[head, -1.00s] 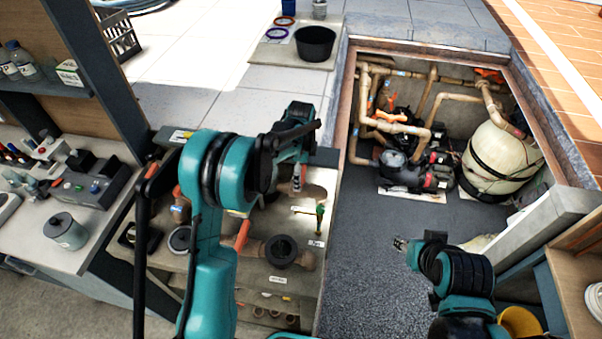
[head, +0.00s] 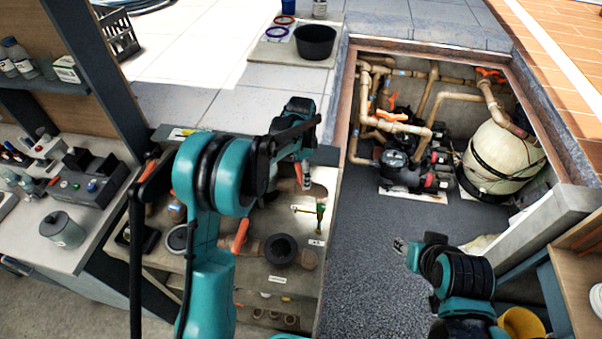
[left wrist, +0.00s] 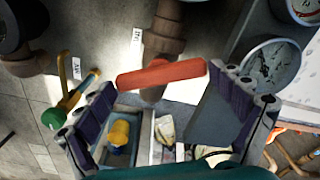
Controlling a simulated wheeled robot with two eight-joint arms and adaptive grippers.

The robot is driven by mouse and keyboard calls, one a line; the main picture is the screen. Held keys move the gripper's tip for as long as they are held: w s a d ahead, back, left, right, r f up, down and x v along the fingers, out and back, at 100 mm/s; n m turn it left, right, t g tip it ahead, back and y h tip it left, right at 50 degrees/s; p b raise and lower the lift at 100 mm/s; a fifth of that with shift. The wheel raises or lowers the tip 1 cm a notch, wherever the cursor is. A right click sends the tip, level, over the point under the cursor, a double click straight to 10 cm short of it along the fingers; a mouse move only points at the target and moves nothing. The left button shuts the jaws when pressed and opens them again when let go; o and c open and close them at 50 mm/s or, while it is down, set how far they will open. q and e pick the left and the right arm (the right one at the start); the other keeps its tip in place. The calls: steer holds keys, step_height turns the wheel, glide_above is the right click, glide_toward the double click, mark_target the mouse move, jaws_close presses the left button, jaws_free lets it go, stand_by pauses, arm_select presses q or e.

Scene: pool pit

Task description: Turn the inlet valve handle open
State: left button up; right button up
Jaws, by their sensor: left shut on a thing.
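An orange-red lever handle (left wrist: 160,74) sits on a brown pipe fitting (left wrist: 165,30) in the left wrist view. In the head view my left gripper (head: 304,182) reaches down over the back right of the pipework bench, and the arm hides much of the handle there. My right gripper (head: 400,246) hangs over the grey pit floor, apart from everything; its jaws are too small to read.
Another orange handle (head: 240,236) and a dark round flange (head: 280,250) are on the bench pipework.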

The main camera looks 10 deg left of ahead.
mark_target(301, 174)
arm_select(q)
steer(key=n+b, duration=0.1)
steer(key=n, duration=0.5)
steer(key=shift+n+b, duration=0.3)
steer(key=n+b, duration=0.1)
steer(key=n, duration=0.5)
stand_by(0.4)
steer(key=o, duration=0.8)
step_height(301, 174, up, 12)
steer(key=shift+r, duration=0.1)
